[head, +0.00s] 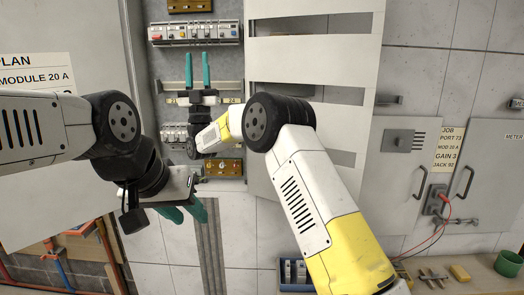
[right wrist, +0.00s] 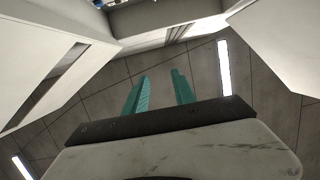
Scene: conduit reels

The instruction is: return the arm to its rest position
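My right gripper (head: 197,68) is in front of the open electrical cabinet, its two teal fingers pointing up and standing apart with nothing between them. The right wrist view also shows this gripper (right wrist: 159,85) open and empty, with the grey tiled surroundings beyond it. My left gripper (head: 188,215) is lower, below the cabinet, with its teal fingers pointing down to the right. A gap shows between those fingers and I see nothing held. My right arm crosses in front of the cabinet and hides part of its inside.
The cabinet holds an upper row of breakers (head: 195,32), a lower row (head: 173,132) and brass bars (head: 224,167). A white slotted panel (head: 310,55) stands right of it.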

